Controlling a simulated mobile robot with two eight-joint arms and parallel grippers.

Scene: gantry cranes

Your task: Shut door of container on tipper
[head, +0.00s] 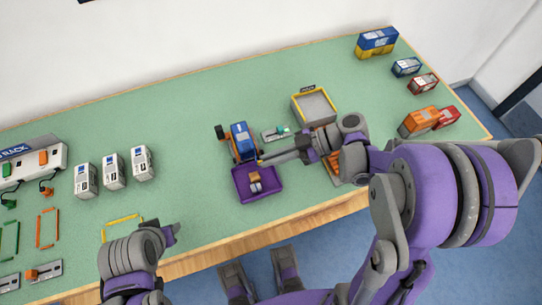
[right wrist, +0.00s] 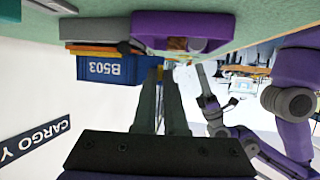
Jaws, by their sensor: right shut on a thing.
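The blue container (head: 239,136) sits on the orange tipper (head: 245,155) near the middle of the table. In the right wrist view the container (right wrist: 108,69) appears upside down, with "B503" on its side. My right gripper (head: 264,160) is at the container's near end, above the purple tray's edge. I cannot tell the door's exact angle, as the fingers cover that end. My left gripper (head: 172,232) is over the table's near edge, far from the tipper; its jaws are unclear.
A purple tray (head: 240,190) with small orange and grey pieces stands just in front of the tipper. A yellow-rimmed grey bin (head: 314,106) is to the right. White boxes (head: 113,170) stand left, and several small containers (head: 407,67) at far right.

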